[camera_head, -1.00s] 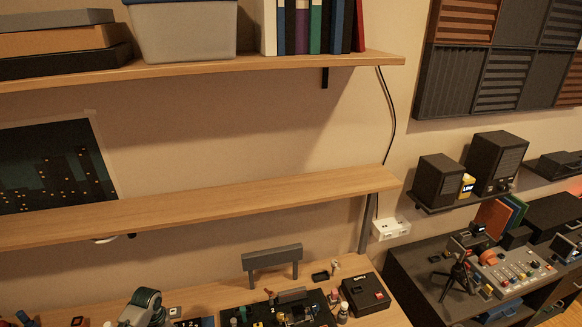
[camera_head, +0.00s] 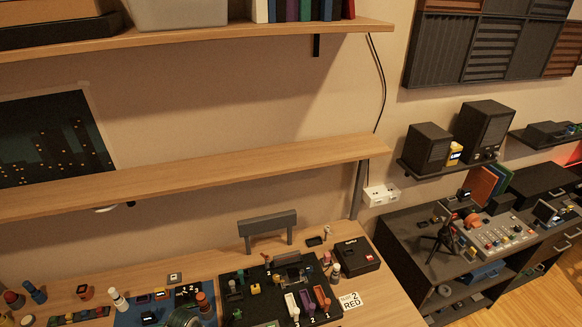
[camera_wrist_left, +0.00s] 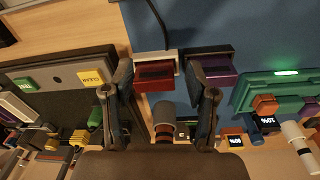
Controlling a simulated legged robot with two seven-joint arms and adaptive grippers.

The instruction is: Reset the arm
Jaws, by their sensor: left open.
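My left gripper (camera_wrist_left: 163,85) shows in the left wrist view with its two dark fingers apart. I see nothing gripped. In the head view, a rounded grey-green part at the bottom edge is cut off, and I cannot tell whether it is my arm. My right gripper is in neither view.
The wooden desk (camera_head: 385,300) holds a dark tray of small parts (camera_head: 265,290), a black box (camera_head: 357,255) and a grey stand (camera_head: 268,226). A wooden shelf (camera_head: 200,180) hangs above. A dark side bench (camera_head: 410,245) carries a control panel (camera_head: 495,235).

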